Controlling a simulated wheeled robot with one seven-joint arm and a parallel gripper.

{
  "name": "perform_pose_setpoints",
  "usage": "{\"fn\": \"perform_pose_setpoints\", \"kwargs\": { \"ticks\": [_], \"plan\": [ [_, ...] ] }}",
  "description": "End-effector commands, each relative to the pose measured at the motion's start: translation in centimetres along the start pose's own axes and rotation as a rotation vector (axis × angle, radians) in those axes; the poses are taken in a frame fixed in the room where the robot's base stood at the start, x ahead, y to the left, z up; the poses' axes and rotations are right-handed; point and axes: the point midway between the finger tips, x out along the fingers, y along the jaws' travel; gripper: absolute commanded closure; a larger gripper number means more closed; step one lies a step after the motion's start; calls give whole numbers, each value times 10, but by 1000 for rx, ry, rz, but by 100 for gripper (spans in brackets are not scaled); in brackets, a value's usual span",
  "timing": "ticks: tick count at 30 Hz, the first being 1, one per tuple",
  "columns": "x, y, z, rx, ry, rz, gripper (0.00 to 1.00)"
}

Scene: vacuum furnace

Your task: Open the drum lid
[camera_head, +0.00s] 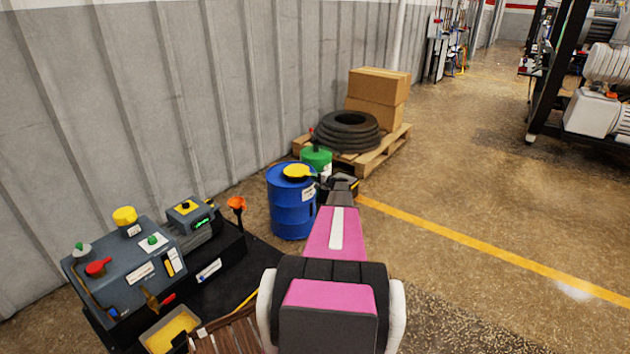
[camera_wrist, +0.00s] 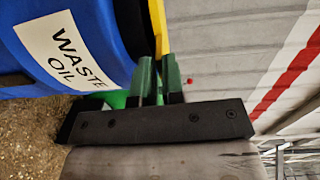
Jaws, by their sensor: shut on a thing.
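The blue drum (camera_head: 292,212) stands on the floor by the wall, with a round yellow lid (camera_head: 297,171) lying about flat on its top. In the wrist view the drum (camera_wrist: 105,35) appears sideways with a "WASTE OIL" label (camera_wrist: 62,48), and the lid (camera_wrist: 158,22) shows edge-on as a yellow strip. My gripper (camera_head: 327,184) is at the right side of the drum's top. In the wrist view my gripper (camera_wrist: 159,68) has its two green fingers on either side of the lid's edge, shut on it. The exact contact is partly hidden between the fingers.
A green container (camera_head: 316,158) stands just behind the drum. A pallet (camera_head: 385,150) with tires (camera_head: 348,131) and cardboard boxes (camera_head: 378,92) is behind that. A grey machine (camera_head: 130,262) stands at the lower left. The floor to the right is open.

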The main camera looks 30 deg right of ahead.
Motion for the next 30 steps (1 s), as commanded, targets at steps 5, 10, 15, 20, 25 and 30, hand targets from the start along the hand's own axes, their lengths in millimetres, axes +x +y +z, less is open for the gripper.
{"fn": "perform_pose_setpoints", "kwargs": {
  "ticks": [5,10,15,20,25,30],
  "plan": [
    [1,-28,2,-4,-1,108,100],
    [9,-59,2,-6,-2,256,100],
    [21,-91,1,-4,-1,417,100],
    [39,-119,0,-5,-1,568,100],
    [61,-145,-1,-4,-2,730,100],
    [88,-168,-2,-3,-2,893,100]
  ]
}}
